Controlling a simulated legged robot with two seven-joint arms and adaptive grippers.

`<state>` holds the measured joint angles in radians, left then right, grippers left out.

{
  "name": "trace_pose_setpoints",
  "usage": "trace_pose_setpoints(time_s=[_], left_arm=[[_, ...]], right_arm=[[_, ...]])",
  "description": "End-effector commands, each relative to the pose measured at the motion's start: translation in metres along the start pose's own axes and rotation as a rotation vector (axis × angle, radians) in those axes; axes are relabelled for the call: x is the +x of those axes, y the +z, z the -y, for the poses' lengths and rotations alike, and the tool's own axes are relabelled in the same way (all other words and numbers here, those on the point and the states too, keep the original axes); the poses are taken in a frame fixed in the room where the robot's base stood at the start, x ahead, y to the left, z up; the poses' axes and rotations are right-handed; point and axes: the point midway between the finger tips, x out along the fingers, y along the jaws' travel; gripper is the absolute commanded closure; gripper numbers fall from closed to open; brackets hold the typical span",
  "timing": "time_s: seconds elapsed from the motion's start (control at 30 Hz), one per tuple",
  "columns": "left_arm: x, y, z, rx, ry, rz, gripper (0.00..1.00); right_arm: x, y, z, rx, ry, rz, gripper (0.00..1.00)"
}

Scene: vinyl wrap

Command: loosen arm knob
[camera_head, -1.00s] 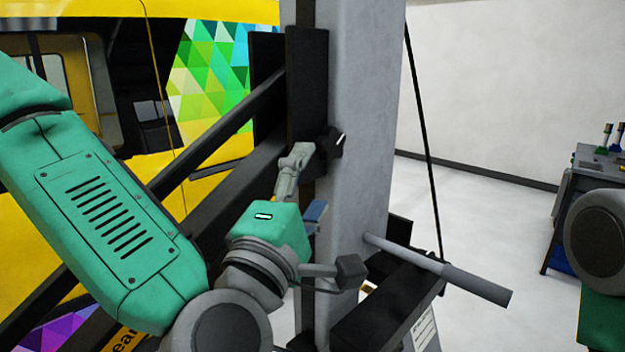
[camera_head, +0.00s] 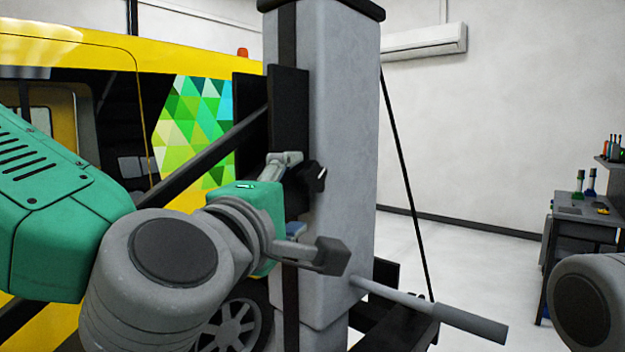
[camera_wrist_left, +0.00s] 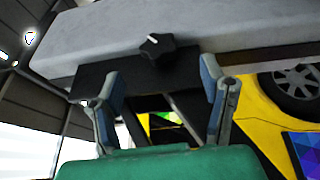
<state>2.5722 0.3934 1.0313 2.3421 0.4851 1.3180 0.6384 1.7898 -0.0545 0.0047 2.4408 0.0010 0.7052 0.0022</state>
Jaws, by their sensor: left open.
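The arm knob (camera_head: 315,176) is a small black lobed knob with a white mark, on the side of a tall grey lift column (camera_head: 343,130) in the head view. It also shows in the left wrist view (camera_wrist_left: 157,45), beyond the fingertips and roughly midway between them. My left gripper (camera_head: 297,193) has a green body and grey fingers with blue pads, and stands just left of the knob. In the wrist view (camera_wrist_left: 160,76) its fingers are spread, with nothing between them. The fingers appear apart from the knob. My right gripper is not in view.
A yellow van (camera_head: 205,55) with a colourful triangle pattern stands behind the column. A dark diagonal lift arm (camera_head: 210,155) lies behind my left arm. A rod with a dark grip (camera_head: 465,322) sticks out low right. A workbench (camera_head: 580,215) is far right; the floor between is clear.

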Motion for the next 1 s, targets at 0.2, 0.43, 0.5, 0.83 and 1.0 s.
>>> trace_pose_setpoints(time_s=[0.2, 0.43, 0.5, 0.83, 1.0], left_arm=[[0.045, 0.000, -0.001, 0.001, -0.001, -0.001, 0.35], [0.070, 0.000, 0.000, 0.001, 0.001, -0.001, 0.35], [0.072, 0.000, 0.000, 0.002, 0.001, 0.000, 0.35], [0.074, 0.000, 0.000, 0.002, 0.002, 0.000, 0.49], [0.074, 0.000, 0.001, 0.001, 0.000, 0.000, 0.85]], right_arm=[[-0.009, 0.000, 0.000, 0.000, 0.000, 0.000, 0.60], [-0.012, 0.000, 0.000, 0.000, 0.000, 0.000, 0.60], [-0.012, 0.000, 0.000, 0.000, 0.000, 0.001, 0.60], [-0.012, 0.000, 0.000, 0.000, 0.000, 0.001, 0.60], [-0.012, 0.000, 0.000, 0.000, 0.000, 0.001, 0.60]])
